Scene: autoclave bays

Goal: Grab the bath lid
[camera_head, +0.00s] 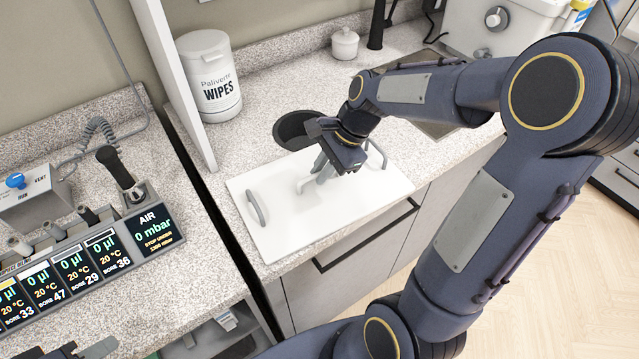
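A white flat rectangular panel (345,205) with a grey loop handle at each end lies on the speckled counter; it looks like the bath lid, though no label shows. Its left handle (257,208) is clear of my grippers. Its right handle (379,153) is partly behind my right arm. My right gripper (312,184) points down over the middle of the panel, its pale fingers apart with nothing seen between them. Whether the fingertips touch the panel I cannot tell. My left gripper (92,349) shows only in part at the bottom left edge.
A white wipes tub (208,75) and a small lidded pot (345,43) stand behind. A dark round opening (296,130) lies just beyond the panel. A white unit with a knob (496,19) is at the back right. A displays console (90,262) stands left, across a dark gap.

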